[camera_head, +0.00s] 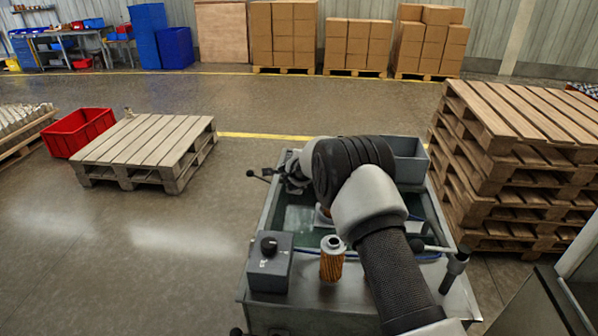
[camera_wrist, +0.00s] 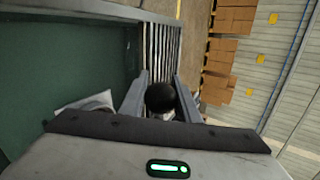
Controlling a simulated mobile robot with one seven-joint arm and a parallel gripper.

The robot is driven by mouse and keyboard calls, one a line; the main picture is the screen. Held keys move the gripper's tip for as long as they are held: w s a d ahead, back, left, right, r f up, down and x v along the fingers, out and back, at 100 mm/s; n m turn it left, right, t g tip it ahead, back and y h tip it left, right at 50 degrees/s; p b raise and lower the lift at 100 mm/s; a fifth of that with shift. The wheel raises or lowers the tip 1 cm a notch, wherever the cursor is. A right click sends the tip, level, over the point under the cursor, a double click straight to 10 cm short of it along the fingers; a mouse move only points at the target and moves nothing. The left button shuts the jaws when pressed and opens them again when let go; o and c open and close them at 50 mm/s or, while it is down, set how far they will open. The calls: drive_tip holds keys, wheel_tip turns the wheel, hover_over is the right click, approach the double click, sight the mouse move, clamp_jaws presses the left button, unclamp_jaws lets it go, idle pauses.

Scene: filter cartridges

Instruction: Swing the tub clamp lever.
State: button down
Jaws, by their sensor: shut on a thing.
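The tub (camera_head: 262,225) is a metal wash tub with a dark green inside, below my arm in the head view. In the wrist view, a black ball knob of the clamp lever (camera_wrist: 160,97) sits between the two fingers of my gripper (camera_wrist: 160,88), which is shut on it. In the head view my gripper (camera_head: 291,181) is at the tub's far left edge, small and partly hidden by my arm. A thin rod with a black knob (camera_head: 250,173) sticks out left of that edge. The lever's pivot is hidden.
An orange filter cartridge (camera_head: 332,262) stands on the tub's front ledge beside a grey control box (camera_head: 269,268). A grey bin (camera_head: 410,165) is at the far right. Another black-knobbed lever (camera_head: 435,248) is at the right.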

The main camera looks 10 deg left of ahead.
drive_tip(key=c, duration=1.3)
unclamp_jaws()
drive_tip(key=shift+d+f, duration=0.4)
drive_tip(key=shift+d, duration=0.25)
drive_tip(key=shift+c, duration=0.2)
drive_tip(key=shift+a+r, duration=0.15)
drive_tip(key=shift+a, duration=0.1)
drive_tip(key=b+v, duration=0.2)
drive_tip(key=v, duration=1.5)
drive_tip(key=shift+s, duration=0.15)
drive_tip(key=shift+r, duration=0.15)
